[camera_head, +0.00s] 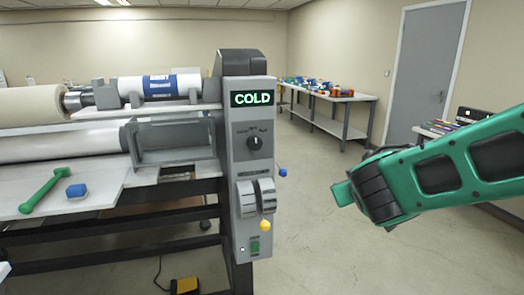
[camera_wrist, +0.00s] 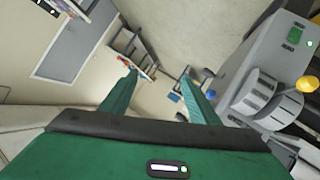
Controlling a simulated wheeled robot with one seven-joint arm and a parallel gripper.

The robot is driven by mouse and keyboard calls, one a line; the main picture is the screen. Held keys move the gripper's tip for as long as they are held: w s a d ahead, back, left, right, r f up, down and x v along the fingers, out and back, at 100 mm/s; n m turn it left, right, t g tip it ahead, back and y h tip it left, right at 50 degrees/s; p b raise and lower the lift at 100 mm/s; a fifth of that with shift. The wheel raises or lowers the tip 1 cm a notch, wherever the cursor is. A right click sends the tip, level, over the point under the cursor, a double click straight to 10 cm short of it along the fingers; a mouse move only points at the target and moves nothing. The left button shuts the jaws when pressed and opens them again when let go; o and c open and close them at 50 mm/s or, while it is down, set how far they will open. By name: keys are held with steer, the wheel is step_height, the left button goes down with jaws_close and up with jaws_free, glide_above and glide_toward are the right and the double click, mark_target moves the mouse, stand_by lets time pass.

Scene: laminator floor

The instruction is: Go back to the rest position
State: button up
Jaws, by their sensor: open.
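My gripper (camera_wrist: 158,82) shows in the wrist view with its two green fingers spread and nothing between them. In the head view my gripper (camera_head: 342,193) is at the end of the green arm on the right, in free air to the right of the laminator's control column (camera_head: 250,170). It touches nothing there. The column carries a lit "COLD" display (camera_head: 252,99), a black knob (camera_head: 254,143), grey levers and a yellow ball knob (camera_head: 265,225). The yellow knob also shows at the right in the wrist view (camera_wrist: 307,84).
A blue ball knob (camera_head: 282,172) sticks out right of the column. A yellow pedal (camera_head: 185,286) is on the floor. A long table (camera_head: 330,125) stands behind. Open floor lies between.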

steer(key=s+d+f+m+g+h, duration=0.1)
steer(key=s+d+f+m+g, duration=0.25)
steer(key=s+d, duration=0.4)
steer(key=s+d+f+m+g+h, duration=0.1)
steer(key=s+d+f+m+g, duration=0.2)
steer(key=s+d, duration=0.5)
steer(key=s+f+m+g+y, duration=0.3)
steer(key=s+g+y, duration=0.2)
steer(key=s, duration=1.5)
steer(key=shift+s+d+g, duration=0.2)
steer(key=shift+d+g, duration=0.1)
steer(key=shift+g, duration=0.45)
steer(key=shift+w+f, duration=0.2)
steer(key=shift+w, duration=0.45)
